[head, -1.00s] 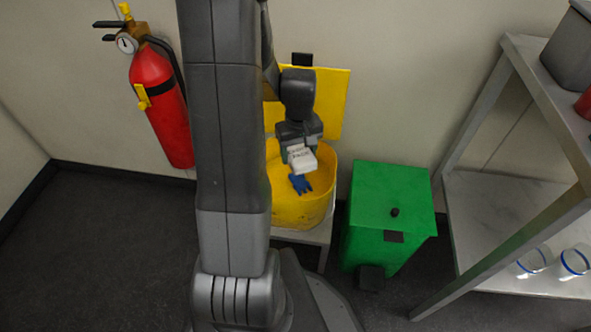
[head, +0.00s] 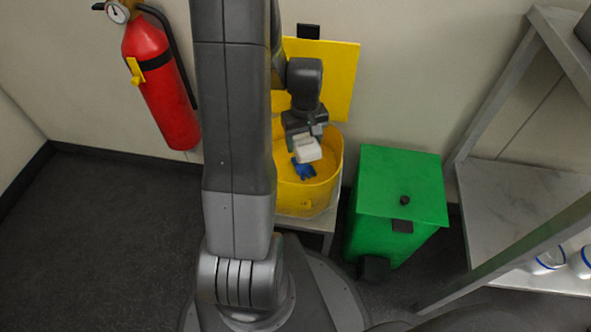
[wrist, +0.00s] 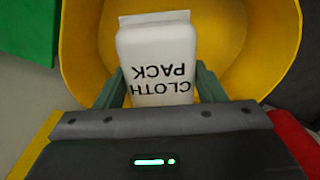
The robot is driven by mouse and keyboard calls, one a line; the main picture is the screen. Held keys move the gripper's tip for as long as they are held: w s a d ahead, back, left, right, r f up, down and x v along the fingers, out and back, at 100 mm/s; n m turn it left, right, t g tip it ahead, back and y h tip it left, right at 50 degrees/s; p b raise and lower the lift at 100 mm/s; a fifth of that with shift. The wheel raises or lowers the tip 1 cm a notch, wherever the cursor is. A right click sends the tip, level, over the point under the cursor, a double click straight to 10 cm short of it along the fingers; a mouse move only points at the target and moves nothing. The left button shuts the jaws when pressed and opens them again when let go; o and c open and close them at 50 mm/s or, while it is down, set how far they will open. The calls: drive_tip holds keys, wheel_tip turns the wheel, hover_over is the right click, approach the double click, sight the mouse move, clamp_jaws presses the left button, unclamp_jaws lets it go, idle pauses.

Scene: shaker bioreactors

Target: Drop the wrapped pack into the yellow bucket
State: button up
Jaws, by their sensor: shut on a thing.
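The wrapped pack (head: 307,149) is a small white block. In the wrist view the pack (wrist: 158,52) reads "CLOTH PACK" and sits between the two green fingertips. My gripper (head: 305,138) is shut on it; the fingers also show in the wrist view (wrist: 160,88). The round yellow bucket (head: 332,185) stands open on a small stand, and the pack is over its opening. In the wrist view the bucket's yellow wall (wrist: 268,45) surrounds the pack.
A green pedal bin (head: 402,190) stands right of the bucket. A metal shelf (head: 520,195) with clear jars is at the far right. A red fire extinguisher (head: 160,95) hangs on the left wall. A yellow upright panel (head: 335,75) is behind the bucket. Dark floor at left is clear.

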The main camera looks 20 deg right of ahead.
drive_tip(key=o, duration=1.1)
drive_tip(key=shift+r, duration=0.1)
wheel_tip(320, 180, up, 14)
drive_tip(key=p, duration=0.5)
drive_tip(key=shift+f, duration=0.2)
wheel_tip(320, 180, down, 14)
drive_tip(key=b, duration=0.5)
drive_tip(key=shift+r, duration=0.1)
wheel_tip(320, 180, up, 5)
drive_tip(key=p, duration=0.4)
drive_tip(key=shift+r, duration=0.15)
